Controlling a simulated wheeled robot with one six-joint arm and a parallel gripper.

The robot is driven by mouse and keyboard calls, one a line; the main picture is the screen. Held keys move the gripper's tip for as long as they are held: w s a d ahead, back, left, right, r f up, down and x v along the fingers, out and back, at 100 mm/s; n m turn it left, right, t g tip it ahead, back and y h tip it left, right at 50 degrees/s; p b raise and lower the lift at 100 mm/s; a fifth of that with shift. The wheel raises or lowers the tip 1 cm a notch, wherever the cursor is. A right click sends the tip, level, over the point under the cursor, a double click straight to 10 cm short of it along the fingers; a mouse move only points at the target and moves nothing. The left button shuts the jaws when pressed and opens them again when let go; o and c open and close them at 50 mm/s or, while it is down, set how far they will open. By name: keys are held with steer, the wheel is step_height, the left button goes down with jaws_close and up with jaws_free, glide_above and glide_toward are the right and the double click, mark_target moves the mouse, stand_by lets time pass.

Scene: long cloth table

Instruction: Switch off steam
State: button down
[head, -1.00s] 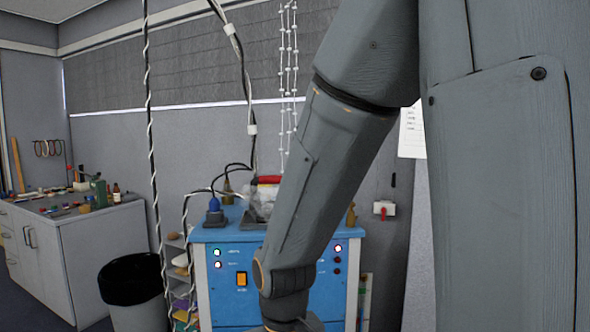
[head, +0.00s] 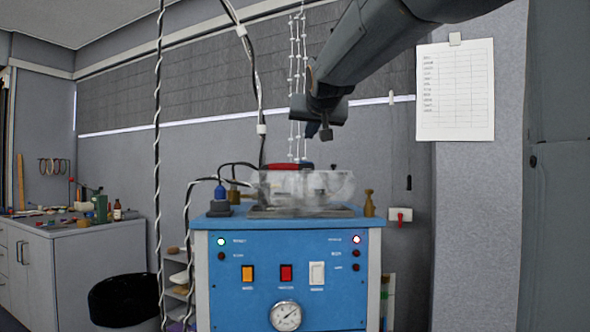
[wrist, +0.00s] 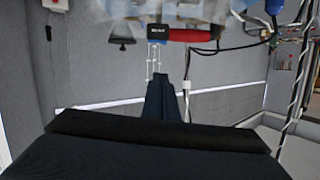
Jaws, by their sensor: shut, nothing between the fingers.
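A blue machine (head: 320,255) stands ahead in the head view. Its front panel carries an orange switch (head: 247,273), a red switch (head: 286,273) and a white switch (head: 317,273) in a row. Their labels are too small to read. A green lamp (head: 221,241) at upper left and a whitish lamp (head: 356,239) at upper right are lit; the lamps below them look dark. A round gauge (head: 285,315) sits under the switches. My gripper (head: 327,135) is shut and empty, above the machine's top and well clear of the switches. Its fingers (wrist: 168,78) also show in the wrist view.
On the machine's top are a hazy, see-through mass (head: 305,187), a red-handled tool (head: 290,166), a blue plug (head: 220,192) and a brass piece (head: 369,203). Cables hang at left. A black bin (head: 122,300) stands left; a red wall switch (head: 400,216) is at right.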

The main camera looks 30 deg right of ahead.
steer(key=shift+s+d+r, duration=0.1)
steer(key=shift+r, duration=0.45)
steer(key=w+d+f+b, duration=0.1)
steer(key=w+d+f, duration=0.2)
steer(key=w+f, duration=0.3)
steer(key=shift+w+f, duration=0.25)
steer(key=shift+w, duration=1.45)
